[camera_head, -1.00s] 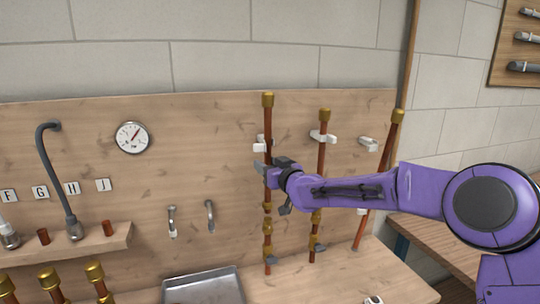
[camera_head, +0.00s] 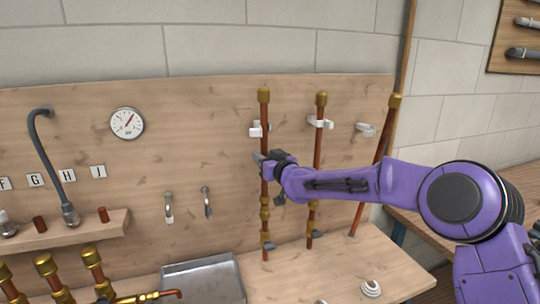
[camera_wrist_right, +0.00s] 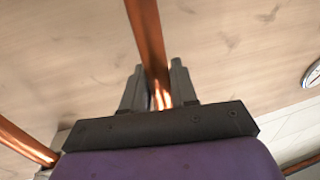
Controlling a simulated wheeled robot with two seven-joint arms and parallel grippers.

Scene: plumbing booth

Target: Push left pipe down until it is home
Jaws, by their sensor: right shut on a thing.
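The left pipe (camera_head: 264,122) is an upright copper pipe with a brass cap, standing in front of the wooden back board. A white clip (camera_head: 255,130) is beside its upper part. My right gripper (camera_head: 263,161) is shut around the pipe below the clip. In the right wrist view the copper pipe (camera_wrist_right: 147,35) runs between the two dark fingers (camera_wrist_right: 158,95). The pipe's lower end meets brass fittings (camera_head: 264,213) above the bench; any small gap there is too small to tell. My left gripper is out of view.
A middle copper pipe (camera_head: 318,145) stands close on the right, partly behind my arm. A tilted pipe (camera_head: 386,130) leans farther right. A metal tray (camera_head: 205,280) lies at lower left, and a white ring-like part (camera_head: 371,288) lies on the bench (camera_head: 330,270).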

